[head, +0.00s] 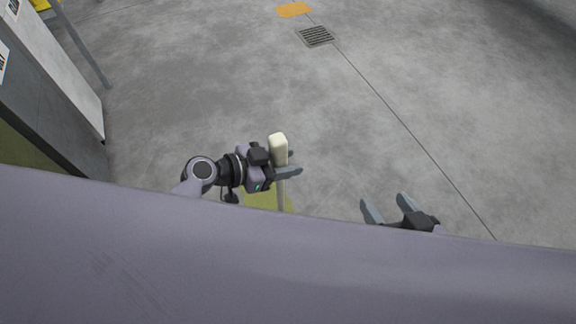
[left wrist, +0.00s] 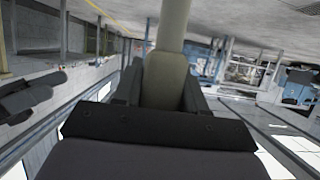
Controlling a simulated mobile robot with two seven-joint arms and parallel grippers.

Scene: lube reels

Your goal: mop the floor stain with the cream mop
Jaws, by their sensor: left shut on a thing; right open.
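The cream mop (head: 278,146) stands roughly upright in front of me, its handle top uppermost. My left gripper (head: 286,168) is shut on its handle near the top. In the left wrist view the handle (left wrist: 171,40) runs up between the fingers of the gripper (left wrist: 163,88). The mop's lower end is hidden behind my own body. A yellow-green stain (head: 262,198) shows on the floor just below the left gripper, partly covered by my body. My right gripper (head: 389,207) is open and empty, to the right of the mop.
A grey cabinet (head: 50,95) stands at the left. A floor drain grate (head: 316,36) and an orange floor patch (head: 294,10) lie ahead. A thin floor seam (head: 400,121) runs down to the right. The concrete floor (head: 200,80) ahead is clear.

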